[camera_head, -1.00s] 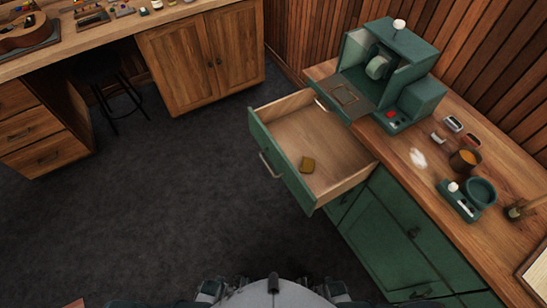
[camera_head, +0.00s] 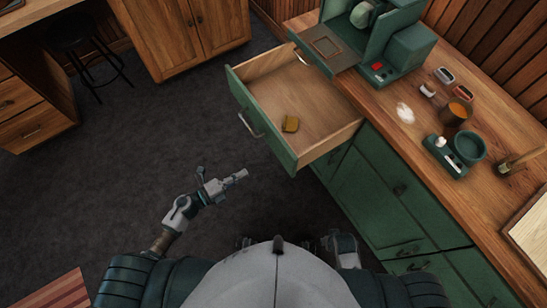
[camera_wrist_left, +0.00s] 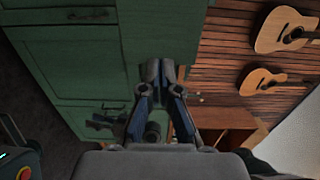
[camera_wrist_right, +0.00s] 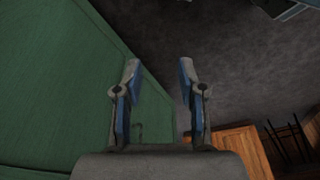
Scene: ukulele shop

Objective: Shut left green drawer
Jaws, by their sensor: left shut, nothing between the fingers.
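The left green drawer (camera_head: 262,122) is pulled far out of the green cabinet in the head view, with its wooden inside (camera_head: 305,100) showing. It has a metal handle (camera_head: 250,125) on its front.
The wooden counter (camera_head: 390,125) above holds a green machine (camera_head: 375,40), a scale-like green device (camera_head: 460,155) and a brown cup (camera_head: 456,112). A black stool (camera_head: 78,40) stands at the upper left. The dark floor (camera_head: 150,130) left of the drawer is clear.

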